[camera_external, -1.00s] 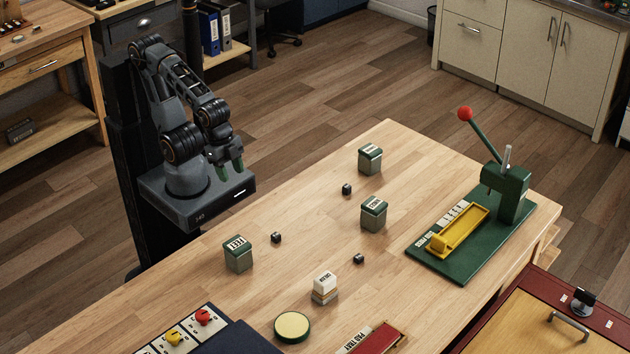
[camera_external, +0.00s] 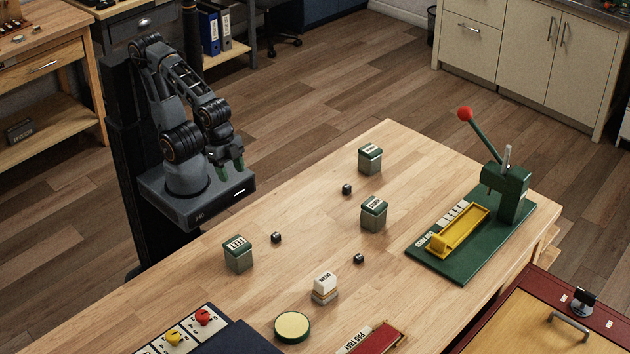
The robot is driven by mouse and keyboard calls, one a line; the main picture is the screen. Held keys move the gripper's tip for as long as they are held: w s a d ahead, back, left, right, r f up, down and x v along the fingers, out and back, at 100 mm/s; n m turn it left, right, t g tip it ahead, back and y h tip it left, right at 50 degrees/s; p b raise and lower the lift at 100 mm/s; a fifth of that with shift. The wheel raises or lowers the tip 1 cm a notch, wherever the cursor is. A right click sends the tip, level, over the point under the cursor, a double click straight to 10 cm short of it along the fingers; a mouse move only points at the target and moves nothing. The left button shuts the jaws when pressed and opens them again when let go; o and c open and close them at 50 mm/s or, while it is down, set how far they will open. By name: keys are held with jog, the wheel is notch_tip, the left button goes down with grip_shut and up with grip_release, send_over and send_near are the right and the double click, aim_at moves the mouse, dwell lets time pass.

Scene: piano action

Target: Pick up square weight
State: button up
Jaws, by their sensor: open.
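I cannot tell from the labels which block is the square weight. A block with a cream top (camera_external: 325,283) and a grey and tan lower part stands near the table's front middle. Green-topped grey blocks with white labels stand at the left (camera_external: 238,256), centre (camera_external: 373,214) and back (camera_external: 370,159). Small dark cubes lie at the left (camera_external: 276,238), back (camera_external: 347,189) and front (camera_external: 359,259). My gripper (camera_external: 229,169), with green fingers, is open and empty. It hangs over my base, left of the table and apart from all blocks.
A green press (camera_external: 510,190) with a red-knobbed lever and a yellow tray (camera_external: 461,231) stands at the right. A round yellow-topped pad (camera_external: 292,326), a red tray (camera_external: 378,339) and a panel with knobs (camera_external: 190,333) line the front. The table's back-left stretch is clear.

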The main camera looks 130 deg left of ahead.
jog(key=w+f+g+p, duration=0.1)
jog(key=g+p, duration=0.1)
jog(key=n+g+p, duration=0.1)
jog(key=n+p, duration=0.8)
jog(key=n, duration=0.3)
send_over(357, 257)
notch_tip(357, 257, down, 5)
jog(key=shift+s, duration=0.1)
notch_tip(357, 257, up, 6)
jog(key=n, duration=0.4)
jog(key=shift+n, duration=0.5)
jog(key=f+b, duration=0.6)
jog(key=shift+w+f, duration=0.3)
jog(key=shift+f, duration=3.85)
jog(key=shift+s, duration=0.1)
